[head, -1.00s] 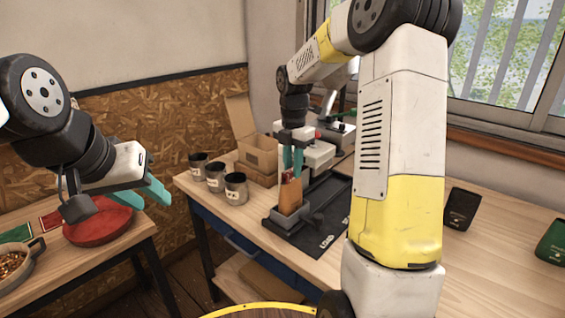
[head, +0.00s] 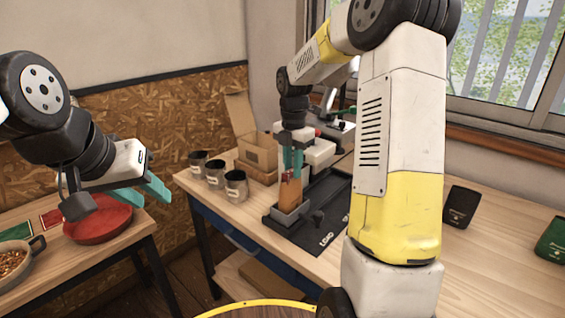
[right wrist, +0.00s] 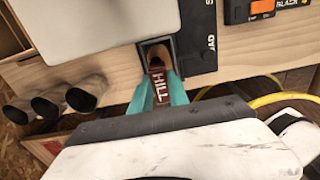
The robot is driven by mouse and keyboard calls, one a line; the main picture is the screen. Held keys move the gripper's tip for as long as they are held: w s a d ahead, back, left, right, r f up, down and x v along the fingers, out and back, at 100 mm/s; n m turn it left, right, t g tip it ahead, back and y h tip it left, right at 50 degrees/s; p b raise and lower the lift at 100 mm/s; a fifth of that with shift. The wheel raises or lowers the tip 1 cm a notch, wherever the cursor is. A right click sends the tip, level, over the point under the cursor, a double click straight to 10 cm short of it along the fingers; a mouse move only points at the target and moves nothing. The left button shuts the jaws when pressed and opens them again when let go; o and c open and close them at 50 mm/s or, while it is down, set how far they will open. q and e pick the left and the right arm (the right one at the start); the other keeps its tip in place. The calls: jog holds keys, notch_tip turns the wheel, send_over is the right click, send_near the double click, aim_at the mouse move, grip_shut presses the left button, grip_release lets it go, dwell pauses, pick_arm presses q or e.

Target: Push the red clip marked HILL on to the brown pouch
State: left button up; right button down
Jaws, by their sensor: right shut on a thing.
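The brown pouch (head: 289,196) stands upright in a dark holder (head: 289,214) at the front left of the black mat; its top edge also shows in the right wrist view (right wrist: 155,52). My right gripper (head: 291,168) is shut on the red clip (right wrist: 159,87), whose white letters HILL face the wrist camera. The clip is at the pouch's top; I cannot tell whether it is seated on it. My left gripper (head: 153,194) is open and empty, beside the red pan at the left.
Several dark tins (head: 236,187) stand left of the holder, near an open cardboard box (head: 258,150). A grey machine (head: 322,152) is behind the mat (head: 322,213). A red pan (head: 97,222) is on the left table.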

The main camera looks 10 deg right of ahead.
jog(key=shift+f, duration=0.15)
jog(key=c, duration=1.2)
grip_release()
jog(key=shift+o, duration=0.3)
jog(key=o, duration=0.4)
jog(key=shift+o, duration=0.2)
jog(key=shift+r, duration=3.5)
